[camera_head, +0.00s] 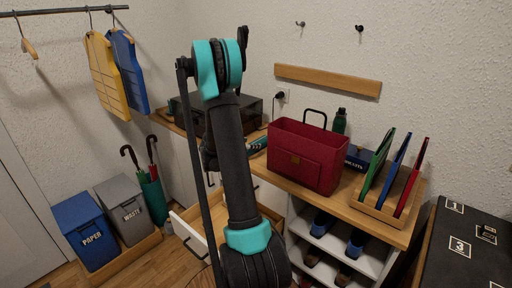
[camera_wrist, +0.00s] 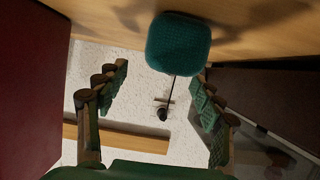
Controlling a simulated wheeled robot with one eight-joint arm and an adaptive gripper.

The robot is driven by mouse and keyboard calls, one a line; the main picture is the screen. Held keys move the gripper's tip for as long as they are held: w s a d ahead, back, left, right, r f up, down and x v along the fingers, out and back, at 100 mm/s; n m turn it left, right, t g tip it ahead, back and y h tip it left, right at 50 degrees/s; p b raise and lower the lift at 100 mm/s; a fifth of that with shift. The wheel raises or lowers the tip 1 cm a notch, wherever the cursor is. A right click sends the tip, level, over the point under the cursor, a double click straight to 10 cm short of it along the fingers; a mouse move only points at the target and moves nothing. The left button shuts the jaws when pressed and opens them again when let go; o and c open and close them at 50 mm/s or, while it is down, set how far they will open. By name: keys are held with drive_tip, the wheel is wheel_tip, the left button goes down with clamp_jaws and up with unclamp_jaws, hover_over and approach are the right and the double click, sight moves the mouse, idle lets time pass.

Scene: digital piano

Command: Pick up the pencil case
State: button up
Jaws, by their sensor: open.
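A teal, rounded fabric object, which looks like the pencil case (camera_wrist: 179,44), lies on the wooden counter in the wrist view, seen end-on. In the head view it shows small (camera_head: 258,145), left of the red bag and partly behind my arm. My gripper (camera_wrist: 155,108) is open and empty. Its two fingers stand apart on either side of the picture, and the case appears between and beyond them. I see no contact. In the head view my gripper is mostly hidden behind my arm.
The red bag (camera_head: 306,155) stands close on one side of the case, also at the left of the wrist view (camera_wrist: 30,85). A dark box (camera_head: 222,112) stands on the other side. A plug with a cord (camera_head: 280,95) is on the wall behind. An open drawer (camera_head: 190,238) is below.

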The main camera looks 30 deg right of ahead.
sight(256, 142)
drive_tip(key=shift+x, duration=2.65)
drive_tip(key=shift+w+a, duration=0.1)
drive_tip(key=shift+w, duration=0.1)
drive_tip(key=shift+c, duration=0.6)
drive_tip(key=c, duration=1.2)
